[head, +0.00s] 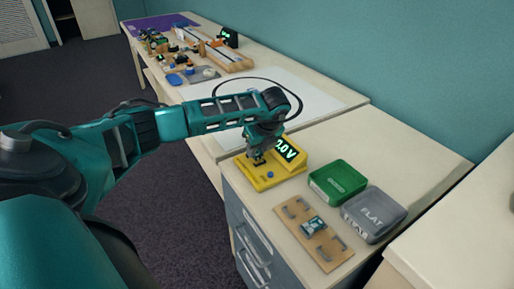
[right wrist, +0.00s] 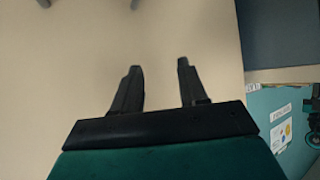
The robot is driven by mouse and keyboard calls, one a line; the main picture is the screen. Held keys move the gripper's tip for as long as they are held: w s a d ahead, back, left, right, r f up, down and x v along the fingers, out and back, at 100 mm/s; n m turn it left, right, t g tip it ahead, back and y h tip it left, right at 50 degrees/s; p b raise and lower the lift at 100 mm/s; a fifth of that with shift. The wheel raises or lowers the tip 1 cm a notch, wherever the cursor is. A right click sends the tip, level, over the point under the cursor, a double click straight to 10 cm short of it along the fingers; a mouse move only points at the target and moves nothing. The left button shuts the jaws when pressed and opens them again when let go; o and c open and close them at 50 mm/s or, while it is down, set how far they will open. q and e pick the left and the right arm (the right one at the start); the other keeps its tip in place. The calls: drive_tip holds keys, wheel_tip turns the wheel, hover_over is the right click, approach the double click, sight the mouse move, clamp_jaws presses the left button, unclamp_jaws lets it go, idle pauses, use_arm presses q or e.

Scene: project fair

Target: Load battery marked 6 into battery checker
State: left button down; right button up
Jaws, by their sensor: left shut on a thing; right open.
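The yellow battery checker (head: 285,173) stands on the near cabinet top, with a blue button and a lit green display reading about 2.0 V, its left edge partly covered. My left gripper (head: 258,160) points down at the checker's left part and is shut on a small dark thing, apparently a battery. The fingers mostly hide it; I cannot read its mark or tell whether it is seated. Another small grey-teal block (head: 314,226), perhaps a battery, lies on a wooden board (head: 327,260) with metal clips; its mark is unclear. My right gripper (right wrist: 160,66) is open and empty over a plain beige surface.
Right of the checker are a green box (head: 338,181) and a grey box (head: 374,214) marked FLAT. A white sheet with a black cable loop (head: 300,108) lies behind the arm. The far table holds wooden tracks and small parts. Drawers are below the front edge.

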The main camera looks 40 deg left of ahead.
use_arm(q)
drive_tip(key=shift+f+b, duration=0.65)
drive_tip(key=shift+f, duration=0.05)
idle(2.0)
drive_tip(key=c, duration=1)
unclamp_jaws()
drive_tip(key=o, duration=0.6)
drive_tip(key=shift+r+p, duration=2.25)
drive_tip(key=shift+r, duration=0.85)
drive_tip(key=shift+f, duration=0.1)
